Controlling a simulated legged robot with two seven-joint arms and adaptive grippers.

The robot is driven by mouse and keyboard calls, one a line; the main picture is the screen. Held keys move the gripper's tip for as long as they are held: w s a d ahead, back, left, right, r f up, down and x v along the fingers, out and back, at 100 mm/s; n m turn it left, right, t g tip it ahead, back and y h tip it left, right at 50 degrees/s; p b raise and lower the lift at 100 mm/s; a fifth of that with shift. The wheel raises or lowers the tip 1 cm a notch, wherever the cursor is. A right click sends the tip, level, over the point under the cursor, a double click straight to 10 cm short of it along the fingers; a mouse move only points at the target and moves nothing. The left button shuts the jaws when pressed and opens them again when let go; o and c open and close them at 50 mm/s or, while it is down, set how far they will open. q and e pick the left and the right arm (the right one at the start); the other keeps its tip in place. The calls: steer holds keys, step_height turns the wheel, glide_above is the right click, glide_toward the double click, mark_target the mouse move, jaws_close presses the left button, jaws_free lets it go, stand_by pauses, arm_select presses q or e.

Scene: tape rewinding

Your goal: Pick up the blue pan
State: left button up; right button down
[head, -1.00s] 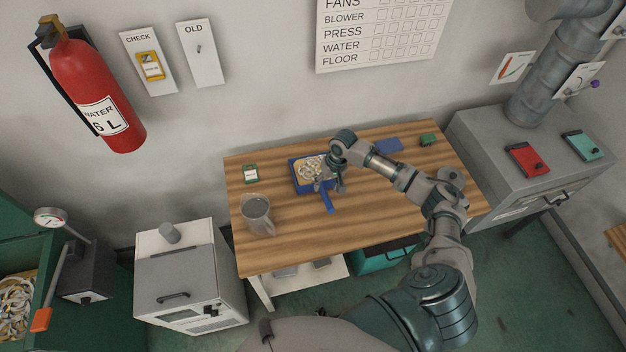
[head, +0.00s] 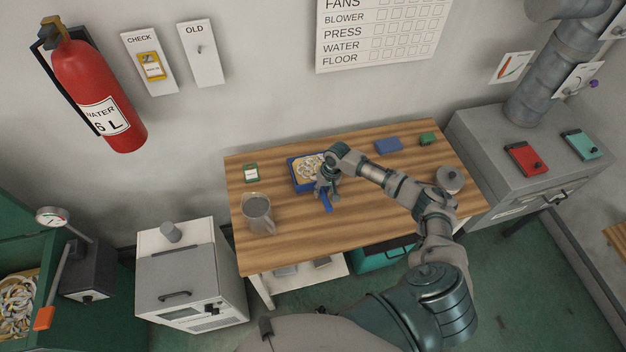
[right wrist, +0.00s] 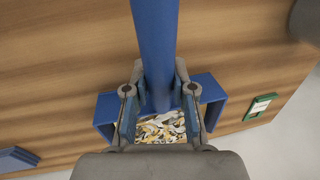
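The blue pan (head: 296,178) sits on the wooden table and holds a heap of pale, curled pieces (head: 308,166). Its handle (head: 327,204) points toward the table's front edge. My right gripper (head: 327,189) is at the handle, close to the pan body, and partly covers the pan. In the right wrist view, the blue handle (right wrist: 154,40) runs between the two fingers of the gripper (right wrist: 159,95). The fingers look apart, with a gap at each side of the handle. My left gripper is in neither view.
On the wooden table (head: 290,240) a grey mug (head: 257,212) stands left of the pan. A small green-and-white box (head: 250,173) lies behind the mug. A blue block (head: 388,146), a green block (head: 428,139) and a grey round object (head: 450,179) are at the right.

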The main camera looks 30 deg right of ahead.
steer(key=shift+d+f, duration=0.1)
steer(key=shift+d, duration=0.35)
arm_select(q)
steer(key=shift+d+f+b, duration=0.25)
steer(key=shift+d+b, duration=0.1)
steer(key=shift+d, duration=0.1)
arm_select(e)
steer(key=r, duration=1)
steer(key=shift+w+a, duration=0.1)
steer(key=shift+a, duration=0.2)
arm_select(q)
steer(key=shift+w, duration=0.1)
